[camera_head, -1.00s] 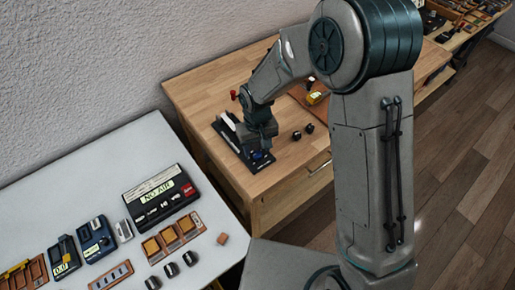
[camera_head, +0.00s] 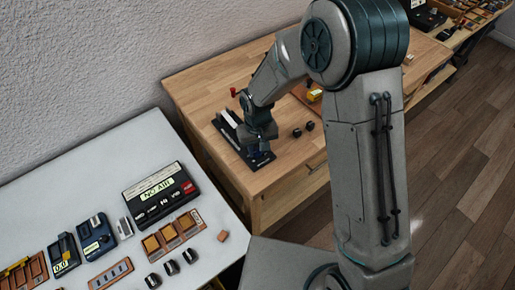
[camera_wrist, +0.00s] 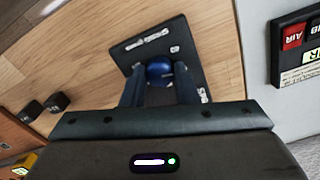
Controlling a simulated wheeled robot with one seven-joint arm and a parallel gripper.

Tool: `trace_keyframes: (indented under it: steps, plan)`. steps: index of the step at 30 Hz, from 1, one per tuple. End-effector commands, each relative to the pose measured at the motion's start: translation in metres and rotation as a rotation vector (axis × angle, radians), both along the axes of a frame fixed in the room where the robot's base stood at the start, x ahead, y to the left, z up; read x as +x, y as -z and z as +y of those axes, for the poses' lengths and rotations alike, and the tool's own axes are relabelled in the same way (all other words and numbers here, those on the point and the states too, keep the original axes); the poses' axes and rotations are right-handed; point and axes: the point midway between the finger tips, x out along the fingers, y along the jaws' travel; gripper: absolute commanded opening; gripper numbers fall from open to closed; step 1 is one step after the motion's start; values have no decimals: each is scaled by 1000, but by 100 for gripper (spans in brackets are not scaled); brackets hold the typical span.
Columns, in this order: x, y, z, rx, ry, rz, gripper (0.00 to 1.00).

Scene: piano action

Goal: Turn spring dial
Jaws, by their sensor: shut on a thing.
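The spring dial is a round blue knob (camera_wrist: 159,73) on a black base plate (camera_wrist: 196,50) with white markings, in the wrist view. The base also shows in the head view (camera_head: 228,130), on the wooden table, with a white upright piece at its far end. My gripper (camera_wrist: 159,82) points down at the dial with its two dark fingers on either side of the knob, shut on it. In the head view my gripper (camera_head: 256,148) is over the near end of the base, and it mostly hides the knob there.
Two small black knobs (camera_head: 303,130) lie on the wooden table (camera_head: 195,90) right of the base. A red piece (camera_head: 233,92) stands behind it. A white table (camera_head: 60,180) at the left holds a black "NO AIR" box (camera_head: 152,190) and several small devices.

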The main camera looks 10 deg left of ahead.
Motion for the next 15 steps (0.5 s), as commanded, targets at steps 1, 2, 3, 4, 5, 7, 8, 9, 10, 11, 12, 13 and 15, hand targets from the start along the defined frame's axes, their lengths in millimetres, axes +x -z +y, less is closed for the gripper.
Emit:
trace_keyframes:
  steps: [1, 2, 3, 4, 5, 7, 8, 9, 10, 11, 12, 13, 15]
  plan:
    - [1, 4, 0, 1, 33, -4, 4]
    - [1, 4, 0, 1, 54, -3, 4]
    - [1, 4, 1, 1, 81, -4, 4]
    - [1, 4, 1, 2, 101, -4, 4]
    - [1, 3, 1, 2, 119, -4, 4]
    - [1, 2, 0, 1, 153, -3, 4]
    - [1, 2, 0, 1, 162, -2, 4]
    - [1, 1, 0, 1, 171, -2, 4]
    - [1, 1, 0, 1, 175, -2, 4]
    - [1, 0, 0, 1, 177, -2, 4]
    - [1, 0, 0, 1, 178, -2, 4]
    - [1, 0, 0, 0, 177, -1, 4]
    - [1, 0, 0, 0, 177, -1, 4]
